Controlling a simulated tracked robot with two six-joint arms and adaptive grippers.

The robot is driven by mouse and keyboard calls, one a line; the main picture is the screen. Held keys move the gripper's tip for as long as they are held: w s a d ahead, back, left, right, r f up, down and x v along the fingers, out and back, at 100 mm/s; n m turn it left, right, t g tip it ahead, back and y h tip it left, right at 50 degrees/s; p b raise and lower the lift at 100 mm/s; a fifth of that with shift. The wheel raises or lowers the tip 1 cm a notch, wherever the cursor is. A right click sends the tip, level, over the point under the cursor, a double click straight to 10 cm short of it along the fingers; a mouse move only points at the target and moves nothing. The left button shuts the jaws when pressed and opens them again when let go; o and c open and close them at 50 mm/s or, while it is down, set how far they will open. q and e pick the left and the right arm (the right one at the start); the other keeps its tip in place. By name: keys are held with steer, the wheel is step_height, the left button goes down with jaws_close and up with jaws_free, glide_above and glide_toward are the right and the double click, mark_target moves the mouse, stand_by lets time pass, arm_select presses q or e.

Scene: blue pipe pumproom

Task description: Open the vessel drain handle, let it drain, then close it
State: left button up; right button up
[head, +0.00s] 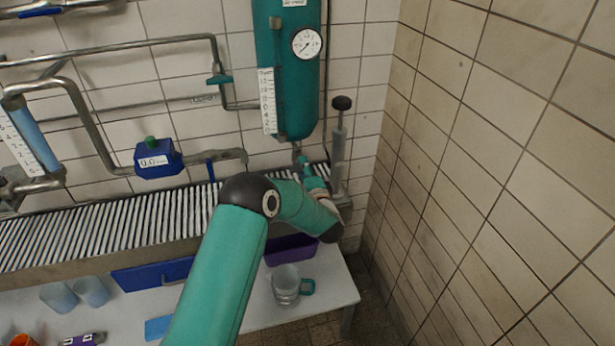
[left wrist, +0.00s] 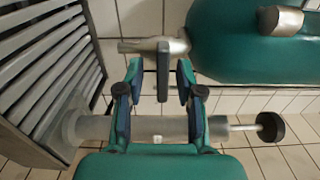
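The teal vessel (head: 288,75) hangs on the tiled wall with a round gauge (head: 306,42) and a white level scale (head: 267,100). In the left wrist view the vessel (left wrist: 240,45) lies at upper right, with a metal drain outlet (left wrist: 150,46) at its end. The drain handle (left wrist: 163,72) is a dark, narrow bar at the outlet. My left gripper (left wrist: 160,85) is open, with one finger on each side of the handle and gaps visible. In the head view the left gripper (head: 306,168) is just below the vessel's bottom, where it mostly hides the handle. My right gripper is not in view.
A grey cylinder with a black knob (head: 341,103) stands close right of my left gripper. A slatted grate (head: 120,218) runs along the wall. A clear jug (head: 286,284) and a purple bin (head: 290,248) are below. The right tiled wall is close.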

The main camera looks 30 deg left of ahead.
arm_select(q)
steer(key=v, duration=1.1)
steer(key=shift+s+d, duration=0.25)
steer(key=shift+d, duration=0.1)
